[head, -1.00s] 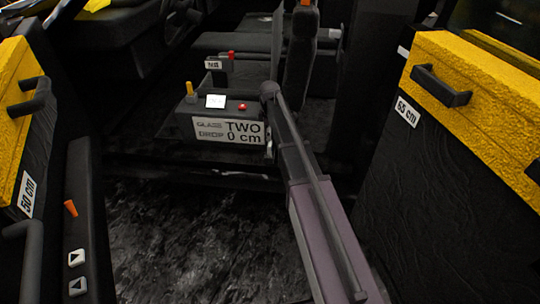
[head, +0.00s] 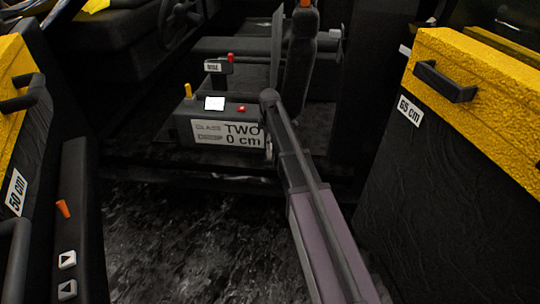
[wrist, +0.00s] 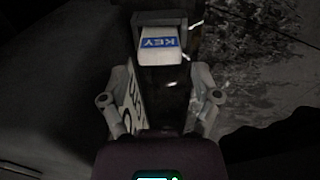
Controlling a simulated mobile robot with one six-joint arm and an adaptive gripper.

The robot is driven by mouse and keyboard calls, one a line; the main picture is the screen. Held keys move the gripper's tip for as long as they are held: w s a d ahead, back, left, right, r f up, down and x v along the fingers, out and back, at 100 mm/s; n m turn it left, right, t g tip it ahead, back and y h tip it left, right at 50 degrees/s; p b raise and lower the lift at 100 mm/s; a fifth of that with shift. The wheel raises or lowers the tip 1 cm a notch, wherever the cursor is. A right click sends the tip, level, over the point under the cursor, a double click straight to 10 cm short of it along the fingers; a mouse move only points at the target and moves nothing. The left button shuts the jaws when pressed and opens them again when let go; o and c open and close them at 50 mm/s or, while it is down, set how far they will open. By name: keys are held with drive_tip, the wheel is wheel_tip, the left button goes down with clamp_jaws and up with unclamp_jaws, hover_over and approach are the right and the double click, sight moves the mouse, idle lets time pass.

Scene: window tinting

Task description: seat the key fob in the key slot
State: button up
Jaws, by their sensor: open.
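A white key fob (wrist: 158,57) with a blue KEY label shows at the top of the wrist view. Its far end sits within a dark frame (wrist: 160,18), which looks like the key slot; how deep it goes I cannot tell. My gripper (wrist: 161,78) is open, with its two fingers apart on either side, nearer the camera than the fob. No contact between fingers and fob shows. In the head view my arm reaches to the right end of a dark control box (head: 183,132); the fob and slot cannot be made out there.
Yellow-topped door panels stand left (head: 12,65) and right (head: 495,100). An arrow-button panel (head: 70,220) is at lower left.

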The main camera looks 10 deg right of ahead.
sight(270, 153)
drive_tip(key=shift+f+b, duration=2.3)
drive_tip(key=shift+f, duration=0.2)
drive_tip(key=c, duration=0.9)
